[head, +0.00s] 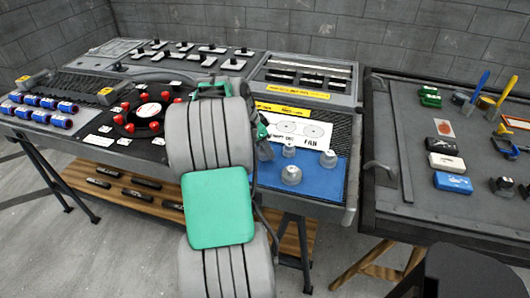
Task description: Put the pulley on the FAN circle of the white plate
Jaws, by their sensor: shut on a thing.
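The white plate (318,132) lies on the bench, right of my arm. It shows two printed circles and the word FAN below the right circle (313,130). My arm hides its left part, and the other label is only partly readable. My gripper (264,138) is mostly hidden behind my arm, at the plate's left edge. It is shut on a dark grey piece, taken as the pulley (266,152), whose shape is largely hidden. The FAN circle looks bare. I cannot tell the height of the held piece above the bench.
Grey stepped pieces (291,175) stand on a blue mat (325,182) in front of the plate. A red-knobbed ring (148,112) and blue cylinders (60,121) are to the left. A second table (405,205) with blocks and tools stands right, across a narrow gap.

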